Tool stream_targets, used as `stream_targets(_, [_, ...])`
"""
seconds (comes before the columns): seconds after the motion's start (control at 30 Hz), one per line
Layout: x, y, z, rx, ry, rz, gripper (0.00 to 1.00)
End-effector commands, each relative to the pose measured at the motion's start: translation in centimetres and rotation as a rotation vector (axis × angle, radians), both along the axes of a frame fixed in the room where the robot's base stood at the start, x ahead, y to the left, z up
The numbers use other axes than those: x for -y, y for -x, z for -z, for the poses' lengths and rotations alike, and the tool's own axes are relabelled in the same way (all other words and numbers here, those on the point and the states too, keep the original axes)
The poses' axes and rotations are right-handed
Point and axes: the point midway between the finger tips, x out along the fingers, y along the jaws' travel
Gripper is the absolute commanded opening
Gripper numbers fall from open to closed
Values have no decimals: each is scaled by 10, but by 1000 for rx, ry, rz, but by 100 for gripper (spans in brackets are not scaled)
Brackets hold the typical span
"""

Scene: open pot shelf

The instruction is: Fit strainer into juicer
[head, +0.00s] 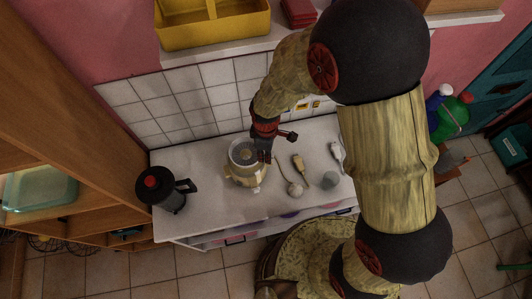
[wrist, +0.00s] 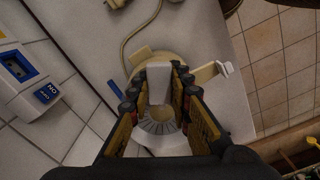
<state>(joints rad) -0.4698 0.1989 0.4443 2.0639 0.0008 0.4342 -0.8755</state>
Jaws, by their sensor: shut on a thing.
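The juicer (head: 245,178) is a cream, squat appliance on the white counter, left of the middle in the head view. Its pale rim and side spout (wrist: 208,73) show in the wrist view. The strainer (head: 242,152) looks like a grey round piece at the juicer's top. In the wrist view its ribbed part (wrist: 158,124) lies below a pale block between my fingers. My gripper (head: 265,156) points down at the juicer's right edge and is shut on the strainer (wrist: 160,82). I cannot tell whether the strainer is seated or just above the juicer; my fingers hide part of it.
A black coffee pot (head: 166,190) stands left on the counter (head: 205,222). A tiled wall (head: 195,95) and a shelf with a yellow crate (head: 212,25) rise behind.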

Motion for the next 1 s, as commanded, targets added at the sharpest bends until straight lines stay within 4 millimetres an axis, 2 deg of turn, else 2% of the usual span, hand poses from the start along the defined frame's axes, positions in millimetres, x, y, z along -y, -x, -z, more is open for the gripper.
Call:
stream_targets(0.7, [0,0,-40,1,0,0,0])
stream_targets(1.0, [0,0,-41,0,0,0,0])
